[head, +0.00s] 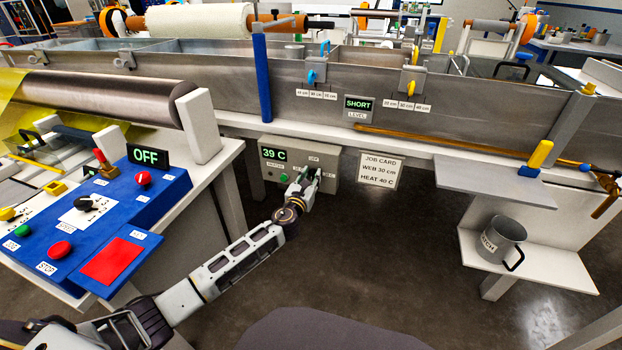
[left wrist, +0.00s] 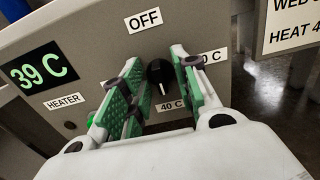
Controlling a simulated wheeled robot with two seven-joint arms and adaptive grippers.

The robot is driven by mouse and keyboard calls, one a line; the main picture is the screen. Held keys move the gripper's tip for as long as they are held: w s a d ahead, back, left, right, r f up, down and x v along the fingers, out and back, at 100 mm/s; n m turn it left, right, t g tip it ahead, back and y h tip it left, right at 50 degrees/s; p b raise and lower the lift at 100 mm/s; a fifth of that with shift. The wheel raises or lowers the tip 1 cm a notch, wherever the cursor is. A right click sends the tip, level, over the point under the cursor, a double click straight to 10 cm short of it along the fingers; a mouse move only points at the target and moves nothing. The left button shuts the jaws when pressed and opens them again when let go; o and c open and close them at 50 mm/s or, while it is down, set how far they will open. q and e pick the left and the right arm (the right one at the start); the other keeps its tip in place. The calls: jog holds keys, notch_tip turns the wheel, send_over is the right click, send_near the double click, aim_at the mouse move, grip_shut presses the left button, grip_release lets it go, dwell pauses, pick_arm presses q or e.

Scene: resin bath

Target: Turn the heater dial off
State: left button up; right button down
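The heater box (head: 272,154) is a grey panel under the long metal bath, with a green "39 C" display that also shows in the left wrist view (left wrist: 45,69). Its black dial (left wrist: 160,76) has a white mark pointing down to the "40 C" label. The "OFF" label (left wrist: 143,20) is above the dial, and another temperature label is at its right, partly hidden by a finger. My left gripper (head: 312,177) is at the panel; in the left wrist view its green-padded fingers (left wrist: 158,70) stand open on either side of the dial, seemingly not pressing it. My right gripper is out of view.
A job card (head: 380,170) reading "WEB 30 cm, HEAT 40 C" hangs right of the box. A blue control panel (head: 125,205) with an "OFF" display is at left. A grey mug (head: 502,243) stands on a low shelf at right. A green lamp (left wrist: 91,118) is on the heater panel.

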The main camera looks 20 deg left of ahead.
pick_arm(q)
jog(key=shift+w, duration=0.1)
jog(key=c, duration=0.5)
jog(key=shift+c, duration=0.7)
